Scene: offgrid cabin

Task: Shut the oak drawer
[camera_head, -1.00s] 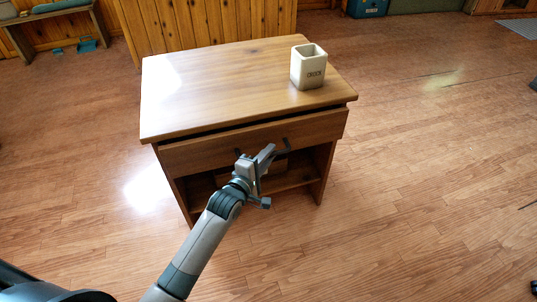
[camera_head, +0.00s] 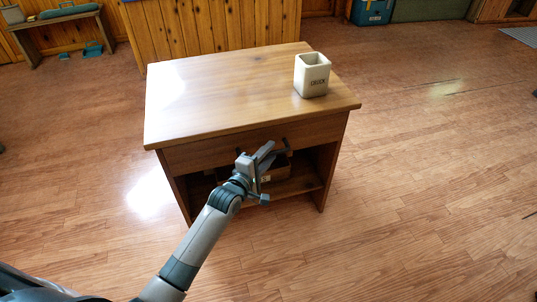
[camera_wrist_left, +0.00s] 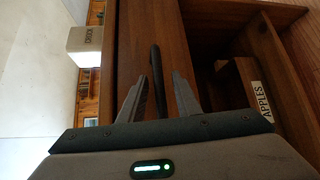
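The oak drawer (camera_head: 208,152) sits under the top of the wooden cabinet (camera_head: 215,85), its front looking flush or nearly flush below the top's edge. Its dark bar handle (camera_wrist_left: 156,75) shows in the left wrist view. My left gripper (camera_head: 262,155) is in front of the drawer at the handle, hiding part of it. In the left wrist view its fingers (camera_wrist_left: 161,85) are apart, one on each side of the handle, with gaps showing. Whether a finger touches the drawer front I cannot tell. My right gripper is not in view.
A white square crock (camera_head: 312,78) stands on the cabinet top near the right edge. A box labelled APPLES (camera_wrist_left: 250,85) sits in the open shelf below the drawer. Clear plank floor (camera_head: 430,190) surrounds the cabinet.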

